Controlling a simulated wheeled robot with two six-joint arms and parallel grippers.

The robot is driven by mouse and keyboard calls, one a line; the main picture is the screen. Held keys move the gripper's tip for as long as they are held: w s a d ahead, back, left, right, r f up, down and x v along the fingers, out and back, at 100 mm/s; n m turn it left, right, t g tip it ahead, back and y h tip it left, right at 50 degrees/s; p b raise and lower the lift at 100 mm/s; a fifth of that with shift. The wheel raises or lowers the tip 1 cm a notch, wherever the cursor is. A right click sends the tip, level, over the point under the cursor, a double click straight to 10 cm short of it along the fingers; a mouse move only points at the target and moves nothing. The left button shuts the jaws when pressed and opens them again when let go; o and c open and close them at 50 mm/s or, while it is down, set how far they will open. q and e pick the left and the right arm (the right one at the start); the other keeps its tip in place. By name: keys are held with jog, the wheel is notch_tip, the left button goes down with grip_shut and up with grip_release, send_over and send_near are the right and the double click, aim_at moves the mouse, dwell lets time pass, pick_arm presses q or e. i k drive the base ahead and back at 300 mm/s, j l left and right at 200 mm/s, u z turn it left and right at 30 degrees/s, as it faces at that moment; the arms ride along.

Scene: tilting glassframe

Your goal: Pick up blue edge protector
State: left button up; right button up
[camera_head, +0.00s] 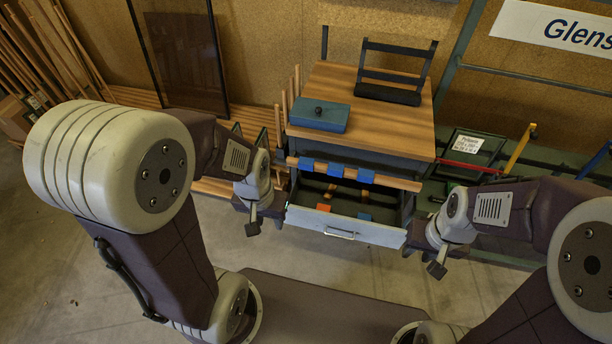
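Three blue edge protectors sit along the wooden bar (395,182) at the front of the workbench: a left one (306,163), a middle one (335,169) and a right one (366,176). My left gripper (253,222) hangs left of the open drawer, below and left of the left protector and apart from it. My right gripper (434,262) hangs right of the drawer, apart from the protectors. Both gripper tips are small and seen from above, so I cannot tell whether they are open. I see nothing held in either.
The open drawer (345,228) holds small orange pieces (323,207). On the wooden benchtop (395,124) are a blue box (320,115) and a black stand (388,94). A rack (470,150) with coloured clamps stands at right. A dark frame (183,60) leans at back left.

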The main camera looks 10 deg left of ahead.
aim_at(361, 216)
jog(key=u, duration=3.15)
jog(key=z, duration=3.45)
jog(key=i+l+z, duration=0.15)
jog(key=z, duration=0.25)
jog(key=i+z, duration=0.4)
jog(key=k+l, duration=0.05)
jog(key=k, duration=0.05)
